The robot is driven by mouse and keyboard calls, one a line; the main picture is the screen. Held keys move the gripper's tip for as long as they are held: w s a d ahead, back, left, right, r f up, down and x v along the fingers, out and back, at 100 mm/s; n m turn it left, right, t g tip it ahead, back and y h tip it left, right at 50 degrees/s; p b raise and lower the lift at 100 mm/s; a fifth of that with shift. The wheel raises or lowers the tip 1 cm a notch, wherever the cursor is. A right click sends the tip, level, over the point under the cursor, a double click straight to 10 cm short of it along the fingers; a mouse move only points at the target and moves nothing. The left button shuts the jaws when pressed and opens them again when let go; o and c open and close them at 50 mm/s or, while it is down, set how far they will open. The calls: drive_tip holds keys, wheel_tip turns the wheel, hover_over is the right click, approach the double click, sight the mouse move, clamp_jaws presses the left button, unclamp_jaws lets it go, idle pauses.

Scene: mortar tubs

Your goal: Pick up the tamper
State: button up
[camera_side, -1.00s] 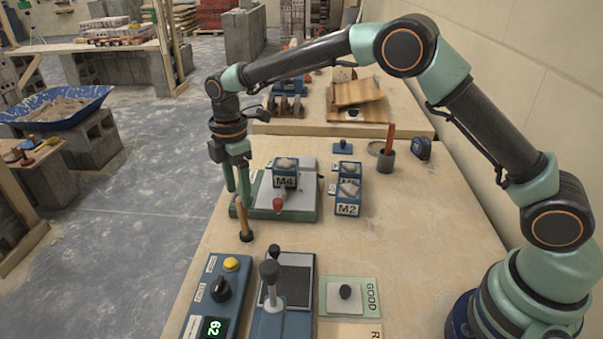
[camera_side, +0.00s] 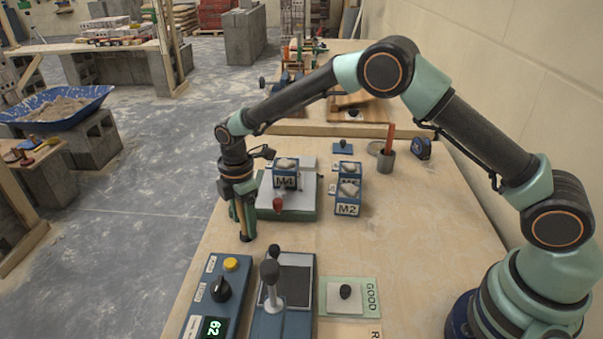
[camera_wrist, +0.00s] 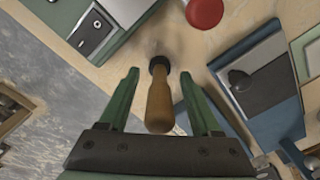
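The tamper (camera_side: 247,236) stands upright near the table's left edge, with a wooden handle and a dark foot. In the wrist view its wooden handle (camera_wrist: 159,105) shows between the two green fingers. My gripper (camera_side: 242,226) points down and has its fingers on either side of the handle. The fingers (camera_wrist: 155,98) are apart, with visible gaps to the handle on both sides. In the side view the fingers hide much of the handle.
A scale with the M4 tub (camera_side: 286,175) stands just behind, its red knob (camera_side: 278,204) close by. The M2 tub (camera_side: 348,197) is to the right. A control box (camera_side: 228,275) and a lever press (camera_side: 271,295) stand in front.

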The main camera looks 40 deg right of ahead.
clamp_jaws()
wheel_tip(320, 180, up, 20)
idle(0.6)
